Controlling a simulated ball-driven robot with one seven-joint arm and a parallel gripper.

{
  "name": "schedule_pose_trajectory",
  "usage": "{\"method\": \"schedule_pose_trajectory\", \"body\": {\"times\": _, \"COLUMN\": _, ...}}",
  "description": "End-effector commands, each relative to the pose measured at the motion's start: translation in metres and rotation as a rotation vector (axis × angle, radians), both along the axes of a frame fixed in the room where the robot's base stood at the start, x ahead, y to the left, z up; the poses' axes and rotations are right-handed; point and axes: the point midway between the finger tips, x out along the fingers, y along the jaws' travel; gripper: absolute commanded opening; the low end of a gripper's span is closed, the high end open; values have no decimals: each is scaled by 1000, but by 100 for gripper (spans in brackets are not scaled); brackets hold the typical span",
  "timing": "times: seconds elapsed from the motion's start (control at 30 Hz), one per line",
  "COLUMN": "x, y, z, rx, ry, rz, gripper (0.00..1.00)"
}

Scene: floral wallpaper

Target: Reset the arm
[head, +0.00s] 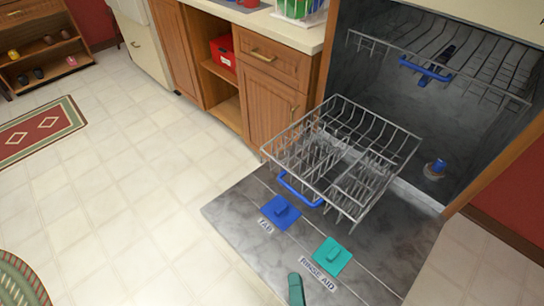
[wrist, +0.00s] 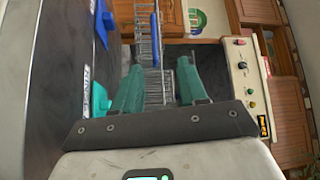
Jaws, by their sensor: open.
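My gripper shows in the wrist view (wrist: 160,72) as two teal fingers standing apart, with nothing held between them. In the head view only a teal finger end (head: 297,288) shows, at the bottom edge over the lowered dishwasher door (head: 235,215). The pulled-out lower rack (head: 375,125) looks empty, and its blue handle (head: 300,190) lies up from the finger in the picture. The rack also shows beyond the fingers in the wrist view (wrist: 145,45). The gripper appears clear of the rack handle. The rest of my arm is out of the head view.
The upper rack (head: 490,70) is inside the dishwasher. The door carries a blue tab (head: 281,211) and a green rinse-aid tab (head: 332,256). Wooden cabinets (head: 270,110) stand to the left of the dishwasher. Tiled floor (head: 130,190) is free at left, with a red rug (head: 35,135).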

Motion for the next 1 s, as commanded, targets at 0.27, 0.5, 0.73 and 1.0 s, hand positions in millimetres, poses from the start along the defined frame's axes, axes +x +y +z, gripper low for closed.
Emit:
{"method": "schedule_pose_trajectory", "body": {"times": 0.27, "x": 16, "y": 7, "z": 12, "rx": -122, "ry": 56, "rz": 106, "gripper": 42}}
{"method": "schedule_pose_trajectory", "body": {"times": 0.5, "x": 30, "y": 8, "z": 24, "rx": -320, "ry": 150, "rz": 252, "gripper": 42}}
{"method": "schedule_pose_trajectory", "body": {"times": 0.73, "x": 32, "y": -16, "z": 32, "rx": -628, "ry": 332, "rz": 437, "gripper": 42}}
{"method": "schedule_pose_trajectory", "body": {"times": 1.0, "x": 0, "y": -85, "z": 41, "rx": -957, "ry": 635, "rz": 619, "gripper": 42}}
